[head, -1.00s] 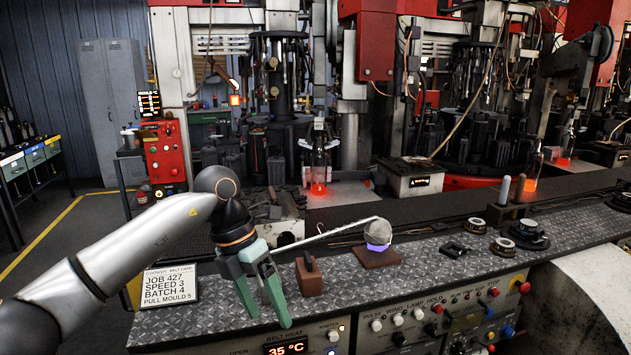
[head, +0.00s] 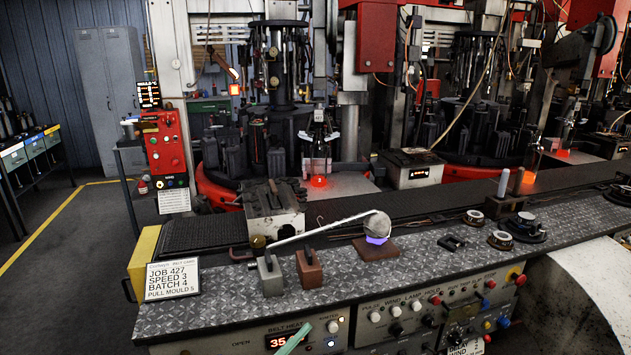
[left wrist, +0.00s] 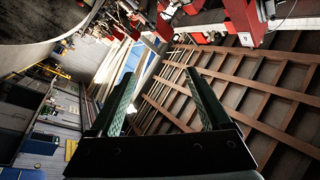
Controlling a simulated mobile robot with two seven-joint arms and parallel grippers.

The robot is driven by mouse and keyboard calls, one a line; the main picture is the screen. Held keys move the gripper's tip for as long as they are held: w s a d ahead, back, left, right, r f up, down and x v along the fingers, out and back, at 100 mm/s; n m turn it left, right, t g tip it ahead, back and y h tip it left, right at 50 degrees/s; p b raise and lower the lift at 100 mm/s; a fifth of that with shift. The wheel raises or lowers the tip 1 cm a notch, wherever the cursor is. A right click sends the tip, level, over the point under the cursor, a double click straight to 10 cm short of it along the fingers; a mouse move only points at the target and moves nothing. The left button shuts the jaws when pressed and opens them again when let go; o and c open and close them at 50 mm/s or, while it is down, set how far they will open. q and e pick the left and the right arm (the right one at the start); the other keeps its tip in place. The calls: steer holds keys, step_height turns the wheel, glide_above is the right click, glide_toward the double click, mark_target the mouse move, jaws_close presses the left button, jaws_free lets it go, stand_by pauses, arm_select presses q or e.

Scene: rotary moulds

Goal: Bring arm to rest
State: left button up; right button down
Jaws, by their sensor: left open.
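My left gripper is almost out of the head view; one green finger (head: 292,340) shows at the bottom edge, in front of the control panel. In the left wrist view the left gripper (left wrist: 158,80) has its two green fingers well apart with nothing between them. Its camera looks up and across the hall, toward brown roof or wall framing. The rest of the left arm is out of the head view. My right gripper is in neither view.
A grey handled block (head: 270,275) and a brown one (head: 309,269) stand on the tread-plate bench (head: 215,312). A long-handled ladle (head: 330,227) rests with its round end over a brown stand (head: 377,248). A job card (head: 172,281) stands left.

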arm_select(q)
steer(key=s+a+f+n+g+y, duration=0.3)
steer(key=s+a+f+n+y, duration=0.3)
steer(key=s+f, duration=0.4)
steer(key=s+a+f+n+g+y+p, duration=0.1)
steer(key=s+a+f+n+g+y, duration=0.2)
steer(key=f, duration=1.2)
steer(key=s+a+n+y, duration=0.3)
steer(key=s+a+n, duration=0.2)
steer(key=s+a, duration=0.1)
steer(key=shift+s+a+n+y, duration=0.3)
steer(key=shift+s+a+n, duration=0.1)
steer(key=shift+a, duration=0.4)
